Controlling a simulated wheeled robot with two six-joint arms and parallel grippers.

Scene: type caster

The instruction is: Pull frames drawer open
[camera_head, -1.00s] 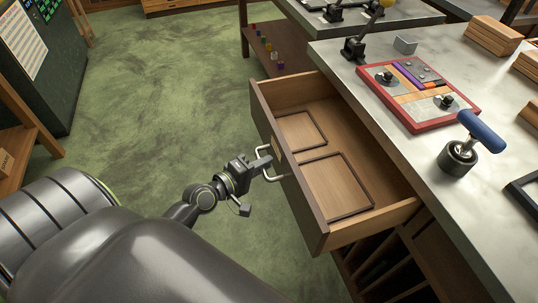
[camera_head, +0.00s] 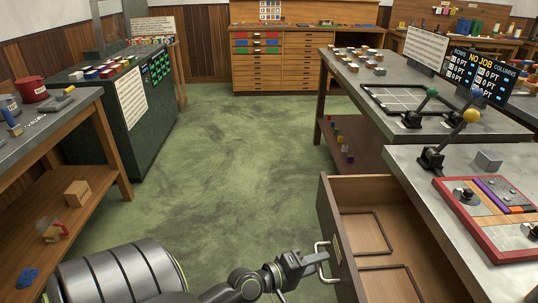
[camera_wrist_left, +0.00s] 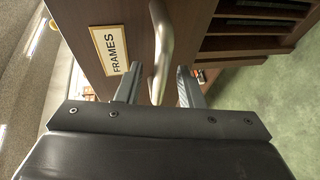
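The frames drawer (camera_head: 375,195) stands pulled out from the workbench, with two dark-edged frames (camera_head: 362,233) lying flat inside. Its front shows a FRAMES label (camera_wrist_left: 111,50) and a metal bar handle (camera_wrist_left: 163,35) in the left wrist view. My left gripper (camera_head: 314,261) is at the handle on the drawer's outer front. In the left wrist view its two fingers (camera_wrist_left: 158,78) are apart, one on each side of the bar, with visible gaps. It looks open around the handle, not clamped. My right gripper is out of view.
The workbench top (camera_head: 410,170) carries a red-edged tray (camera_head: 490,215), a lever with a yellow ball and a grey block (camera_head: 488,160). A second table (camera_head: 350,75) stands beyond. Side shelves (camera_head: 75,200) line the left. Green floor (camera_head: 210,170) between is clear.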

